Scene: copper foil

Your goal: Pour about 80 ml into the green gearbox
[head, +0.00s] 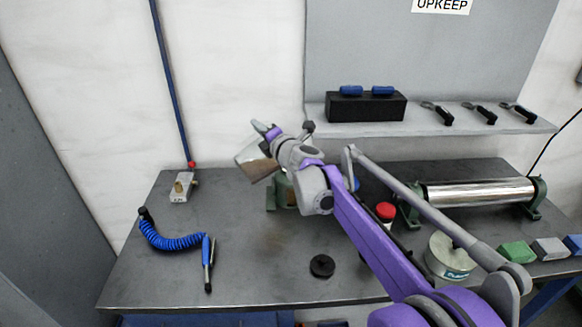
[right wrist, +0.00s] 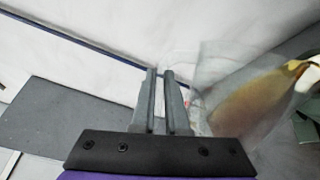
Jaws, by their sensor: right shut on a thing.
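A clear jug (head: 254,158) with amber-brown liquid is strongly tilted above the green gearbox (head: 284,194). My right gripper (head: 265,131) is shut on the jug, apparently by its handle. In the right wrist view my fingers (right wrist: 165,100) are close together, with the jug (right wrist: 225,75) beside them at the right. The liquid there reaches toward the jug's lip at the right edge. I cannot tell whether any is running out. The gearbox is mostly hidden behind my right wrist, and its opening does not show. My left gripper is not in view.
A black round cap (head: 322,266) lies on the grey bench (head: 260,285). A blue coiled air hose (head: 175,242) lies at left. A red-capped container (head: 385,211), a round tin (head: 449,258) and a steel roller (head: 478,193) stand at right.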

